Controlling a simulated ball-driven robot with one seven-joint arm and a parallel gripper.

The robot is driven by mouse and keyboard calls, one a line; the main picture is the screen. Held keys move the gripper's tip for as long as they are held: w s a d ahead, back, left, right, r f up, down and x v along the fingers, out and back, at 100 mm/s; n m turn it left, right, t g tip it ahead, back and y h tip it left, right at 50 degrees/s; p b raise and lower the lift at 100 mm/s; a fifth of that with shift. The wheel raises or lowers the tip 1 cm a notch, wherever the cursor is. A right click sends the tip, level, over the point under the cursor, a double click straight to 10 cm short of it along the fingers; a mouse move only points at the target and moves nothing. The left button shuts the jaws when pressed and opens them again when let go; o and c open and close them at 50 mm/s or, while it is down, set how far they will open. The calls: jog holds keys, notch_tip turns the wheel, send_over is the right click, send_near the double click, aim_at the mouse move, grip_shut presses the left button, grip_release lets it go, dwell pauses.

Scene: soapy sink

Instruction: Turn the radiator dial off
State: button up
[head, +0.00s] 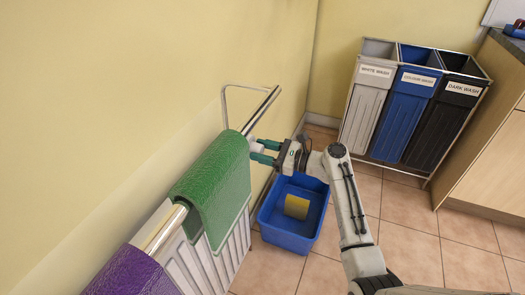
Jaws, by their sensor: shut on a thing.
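The radiator (234,254) is white and ribbed and stands along the left wall, partly covered by towels. A small pale dial (256,148) shows at its far end, just past the green towel. My gripper (256,151) reaches it from the right, with one green finger above the dial and one below. The fingers are shut on the dial. Most of the dial is hidden between the fingers, and I cannot read its setting.
A green towel (212,180) and a purple towel (131,276) hang over a metal rail (165,229). A blue tub (288,235) with a yellow sponge (296,207) stands on the tiles below my arm. White, blue and black laundry bins (407,117) stand at the back. The right-hand floor is clear.

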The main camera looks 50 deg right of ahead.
jog(key=c, duration=0.4)
jog(key=shift+o, duration=0.2)
jog(key=shift+n, duration=0.5)
jog(key=n, duration=0.2)
jog(key=shift+a+n+p, duration=0.1)
jog(key=shift+n+p, duration=0.2)
jog(key=shift+n, duration=0.1)
jog(key=n, duration=0.4)
jog(key=shift+n, duration=0.3)
jog(key=n+b, duration=0.2)
jog(key=n, duration=0.2)
jog(key=shift+f, duration=0.2)
jog(key=n+b, duration=0.2)
jog(key=n, duration=0.3)
jog(key=shift+a+h, duration=0.1)
jog(key=shift+h, duration=0.3)
jog(key=shift+b, duration=0.35)
